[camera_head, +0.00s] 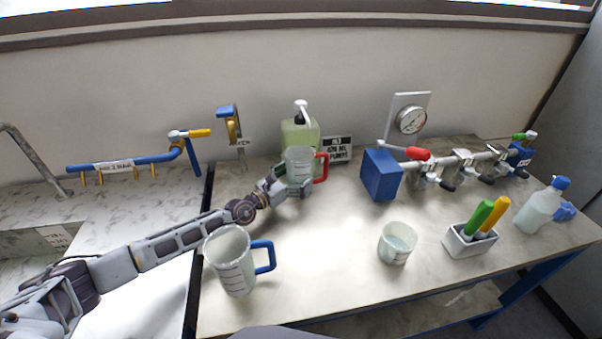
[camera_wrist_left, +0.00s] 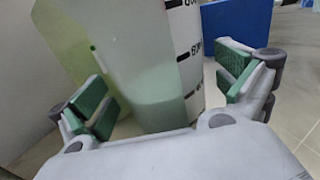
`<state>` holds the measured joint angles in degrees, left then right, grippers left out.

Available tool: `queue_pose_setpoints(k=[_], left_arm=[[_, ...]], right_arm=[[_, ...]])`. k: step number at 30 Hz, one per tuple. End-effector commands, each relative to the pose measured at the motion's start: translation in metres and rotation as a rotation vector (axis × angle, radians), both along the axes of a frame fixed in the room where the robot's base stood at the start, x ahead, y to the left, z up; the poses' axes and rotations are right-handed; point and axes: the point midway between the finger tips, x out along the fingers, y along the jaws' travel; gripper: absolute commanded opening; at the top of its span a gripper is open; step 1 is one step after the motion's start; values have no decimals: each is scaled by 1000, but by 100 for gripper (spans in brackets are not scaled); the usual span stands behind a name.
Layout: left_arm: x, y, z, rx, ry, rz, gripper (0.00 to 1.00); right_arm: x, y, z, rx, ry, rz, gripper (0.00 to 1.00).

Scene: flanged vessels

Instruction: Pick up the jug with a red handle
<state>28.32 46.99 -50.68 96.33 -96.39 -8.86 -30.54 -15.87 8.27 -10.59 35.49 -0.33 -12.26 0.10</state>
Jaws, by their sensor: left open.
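The jug with a red handle (camera_head: 299,167) stands upright at the back of the bench, its red handle (camera_head: 322,168) on the right side. My left gripper (camera_head: 291,188) is open at the jug's front, with a finger to each side of its lower body. In the left wrist view the clear jug with black marks (camera_wrist_left: 165,70) stands between the green-padded fingers (camera_wrist_left: 165,100). The right finger pad looks apart from the jug wall; contact on the left side is hard to tell. My right gripper is not in view.
A jug with a blue handle (camera_head: 233,262) stands at the front left, close to my forearm. A green pump bottle (camera_head: 300,132) is right behind the red-handled jug. A blue box (camera_head: 380,174) with a pipe and valves is to the right. A beaker (camera_head: 397,243) stands at front centre.

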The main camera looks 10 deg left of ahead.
Motion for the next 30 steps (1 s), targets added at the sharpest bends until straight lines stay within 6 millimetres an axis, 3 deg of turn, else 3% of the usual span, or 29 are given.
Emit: queue_pose_setpoints(k=[9, 23, 30], left_arm=[[18, -12, 0, 0, 0, -1, 100], [18, -12, 0, 0, 0, -1, 100], [18, -12, 0, 0, 0, -1, 73]], right_arm=[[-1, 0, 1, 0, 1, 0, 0], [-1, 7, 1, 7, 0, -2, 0], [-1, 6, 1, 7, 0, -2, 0]])
